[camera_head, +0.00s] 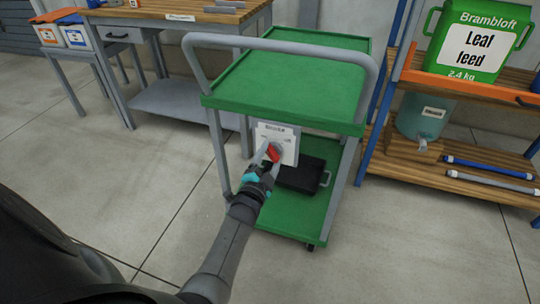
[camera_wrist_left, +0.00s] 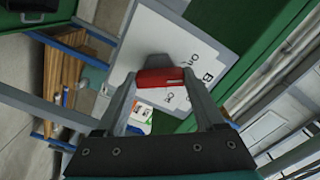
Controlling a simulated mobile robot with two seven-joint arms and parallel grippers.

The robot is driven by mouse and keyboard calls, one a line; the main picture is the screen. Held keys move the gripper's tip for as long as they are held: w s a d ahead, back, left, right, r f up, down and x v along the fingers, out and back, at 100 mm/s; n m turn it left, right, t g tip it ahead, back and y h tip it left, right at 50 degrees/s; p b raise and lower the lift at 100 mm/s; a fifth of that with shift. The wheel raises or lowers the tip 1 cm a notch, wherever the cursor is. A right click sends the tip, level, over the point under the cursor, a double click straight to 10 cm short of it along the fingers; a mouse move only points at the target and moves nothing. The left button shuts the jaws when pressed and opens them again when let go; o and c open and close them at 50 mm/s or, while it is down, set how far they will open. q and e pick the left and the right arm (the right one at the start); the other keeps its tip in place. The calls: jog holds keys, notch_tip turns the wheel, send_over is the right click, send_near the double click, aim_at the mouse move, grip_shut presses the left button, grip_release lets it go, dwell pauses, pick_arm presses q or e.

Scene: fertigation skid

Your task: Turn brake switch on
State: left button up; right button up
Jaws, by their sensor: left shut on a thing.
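The brake switch has a red handle (camera_head: 273,152) in front of a white labelled plate (camera_head: 290,139) on the near side of a green cart (camera_head: 285,80). My left gripper (camera_head: 268,158) is shut on the red handle. In the left wrist view the red handle (camera_wrist_left: 161,77) lies crosswise between the two fingertips (camera_wrist_left: 160,84). Behind it is the white plate (camera_wrist_left: 185,45) with dark lettering, partly hidden by the fingers and handle. The lettering is too partial to read the handle's position. My right gripper is not in view.
A wooden-topped workbench (camera_head: 170,14) stands behind left. A shelf rack (camera_head: 470,85) at right holds a green Leaf feed container (camera_head: 472,40) and tubes. The floor at left is clear.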

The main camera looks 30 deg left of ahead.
pick_arm(q)
jog(key=shift+n, duration=1.1)
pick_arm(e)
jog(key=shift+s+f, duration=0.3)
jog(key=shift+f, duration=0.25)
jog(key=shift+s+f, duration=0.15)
pick_arm(q)
jog(key=o, duration=1.4)
jog(key=shift+c, duration=0.2)
jog(key=shift+p, duration=0.3)
